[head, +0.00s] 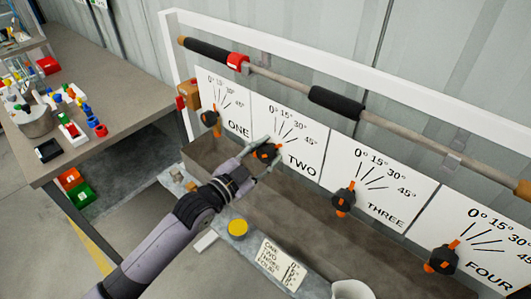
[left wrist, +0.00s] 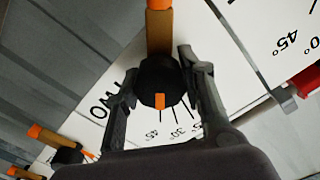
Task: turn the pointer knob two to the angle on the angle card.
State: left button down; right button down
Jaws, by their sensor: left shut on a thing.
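Pointer knob two (head: 266,152) is a black knob with orange parts, on the white panel marked TWO (head: 297,140). The panel has scale lines from 0° to 45°. My left gripper (head: 262,150) is shut on this knob, with one finger on each side. In the left wrist view, the knob (left wrist: 158,78) sits between the fingertips (left wrist: 160,85), and its orange mark points down toward the scale lines. I cannot tell its exact angle. The angle card (head: 278,264) lists ONE to FOUR with angles too small to read surely. My right gripper is not in view.
Knob one (head: 209,118) is left of knob two; knobs three (head: 343,200) and four (head: 441,258) are to the right. A rail with black grips (head: 337,101) runs above the panels. A yellow disc (head: 237,228) lies near the card. A cluttered table (head: 110,88) stands at left.

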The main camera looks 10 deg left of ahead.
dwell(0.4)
pick_arm(q)
jog(key=shift+n+p, duration=0.8)
jog(key=shift+n, duration=0.5)
jog(key=shift+n+p, duration=0.6)
jog(key=shift+n, duration=0.9)
jog(key=c, duration=1)
grip_release()
jog(key=shift+c, duration=0.2)
jog(key=v, duration=1.2)
